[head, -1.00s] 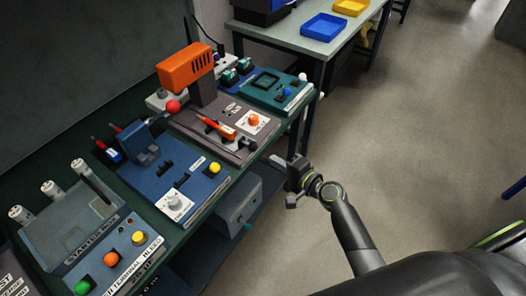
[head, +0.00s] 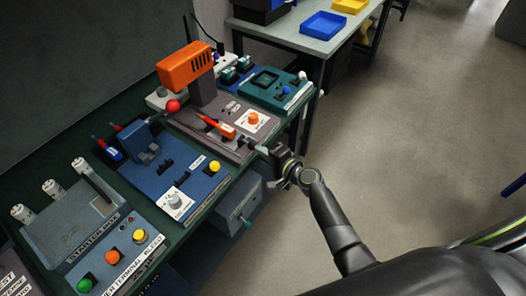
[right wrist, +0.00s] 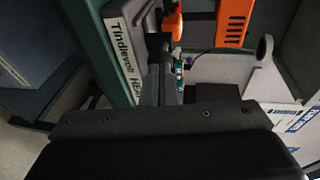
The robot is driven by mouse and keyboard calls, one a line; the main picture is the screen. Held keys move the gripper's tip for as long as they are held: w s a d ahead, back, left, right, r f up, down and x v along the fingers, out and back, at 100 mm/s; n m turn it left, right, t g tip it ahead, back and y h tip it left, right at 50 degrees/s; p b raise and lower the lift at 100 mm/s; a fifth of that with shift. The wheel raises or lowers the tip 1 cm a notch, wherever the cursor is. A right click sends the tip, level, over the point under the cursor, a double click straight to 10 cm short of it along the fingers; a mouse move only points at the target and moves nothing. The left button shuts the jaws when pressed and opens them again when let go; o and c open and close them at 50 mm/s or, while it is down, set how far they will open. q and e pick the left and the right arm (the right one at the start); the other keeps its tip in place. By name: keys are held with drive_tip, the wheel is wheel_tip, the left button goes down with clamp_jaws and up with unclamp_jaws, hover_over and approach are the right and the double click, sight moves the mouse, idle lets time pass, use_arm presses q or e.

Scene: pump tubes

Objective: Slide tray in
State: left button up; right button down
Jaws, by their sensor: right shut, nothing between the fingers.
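The orange-headed station (head: 187,68) stands on the bench with a red ball knob (head: 173,106) and a grey-brown base (head: 226,108). An orange-and-red tool (head: 221,127) lies across the front of that base, beside an orange dial (head: 252,118). I cannot pick out a sliding tray on it for certain. My right gripper (head: 265,153) is shut and empty at the front edge of the base; contact cannot be told. In the right wrist view its dark fingers (right wrist: 160,85) are beside the base's "Tindlevolt HEA..." label (right wrist: 128,48). My left gripper is not in view.
A blue panel (head: 182,180) and the starter box (head: 75,228) stand nearer on the bench. A teal unit (head: 275,90) stands beyond the station. A grey box (head: 237,203) is below. A blue tray (head: 323,25) lies on the far table. The floor at right is open.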

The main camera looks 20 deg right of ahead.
sight(239, 139)
drive_tip(key=w+a, duration=0.1)
drive_tip(key=w, duration=0.1)
drive_tip(key=w+a+b, duration=0.1)
drive_tip(key=w+a, duration=0.1)
drive_tip(key=w+a+b, duration=0.1)
drive_tip(key=w+a, duration=0.1)
drive_tip(key=shift+w+f, duration=0.1)
drive_tip(key=shift+w, duration=0.25)
drive_tip(key=shift+w+a+b, duration=0.3)
drive_tip(key=shift+w+a, duration=0.05)
drive_tip(key=shift+a, duration=0.05)
